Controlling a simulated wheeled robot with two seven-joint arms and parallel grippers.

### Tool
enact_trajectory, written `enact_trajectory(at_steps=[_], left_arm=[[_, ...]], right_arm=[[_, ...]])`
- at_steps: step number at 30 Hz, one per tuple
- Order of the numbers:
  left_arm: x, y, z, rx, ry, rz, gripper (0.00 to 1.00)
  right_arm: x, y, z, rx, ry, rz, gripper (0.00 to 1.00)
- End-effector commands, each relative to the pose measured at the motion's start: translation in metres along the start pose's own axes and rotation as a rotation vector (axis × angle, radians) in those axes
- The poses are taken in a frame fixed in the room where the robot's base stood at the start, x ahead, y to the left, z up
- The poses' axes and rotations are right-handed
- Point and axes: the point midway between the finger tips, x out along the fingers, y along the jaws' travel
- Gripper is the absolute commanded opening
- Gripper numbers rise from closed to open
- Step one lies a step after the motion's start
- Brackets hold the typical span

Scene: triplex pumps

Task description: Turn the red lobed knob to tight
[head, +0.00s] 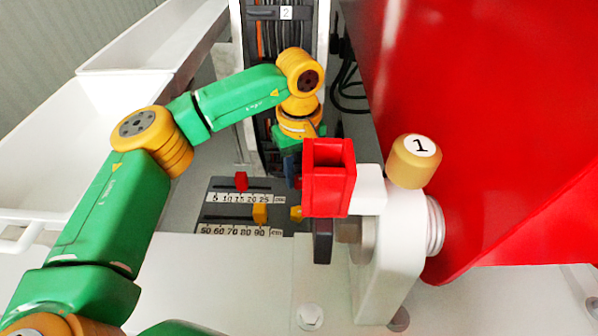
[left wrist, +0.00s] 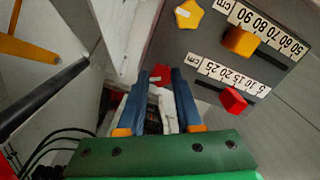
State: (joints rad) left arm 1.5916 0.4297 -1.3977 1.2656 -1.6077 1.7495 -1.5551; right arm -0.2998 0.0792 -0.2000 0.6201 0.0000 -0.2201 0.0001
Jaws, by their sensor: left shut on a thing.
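The red lobed knob (left wrist: 159,75) shows in the left wrist view between the fingertips of my left gripper (left wrist: 159,70). The blue fingers are shut on it, one on each side. White marks show on the knob, but most of its outline is hidden by the fingers. In the head view my left gripper (head: 293,176) points down at the right side of the grey scale panel (head: 218,188), and the red lobed knob is hidden there. My right gripper is not in view.
A yellow lobed knob (left wrist: 188,15) sits beside it on the panel. A red slider (head: 241,180) and a yellow slider (head: 260,213) stand along the scales. A red block-shaped part (head: 328,190) and a gold cap marked 1 (head: 414,165) stand close on the right.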

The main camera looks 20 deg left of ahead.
Motion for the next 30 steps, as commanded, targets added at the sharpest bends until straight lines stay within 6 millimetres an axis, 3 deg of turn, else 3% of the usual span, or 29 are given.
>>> enact_trajectory(at_steps=[15,30], left_arm=[[0.0009,-0.0004,0.0008,0.379,-0.002,-0.002,0.00],[0.0011,-0.0006,0.0010,0.489,-0.002,-0.002,0.00]], right_arm=[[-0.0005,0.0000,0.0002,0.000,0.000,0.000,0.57],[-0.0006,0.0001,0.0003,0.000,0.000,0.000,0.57]])
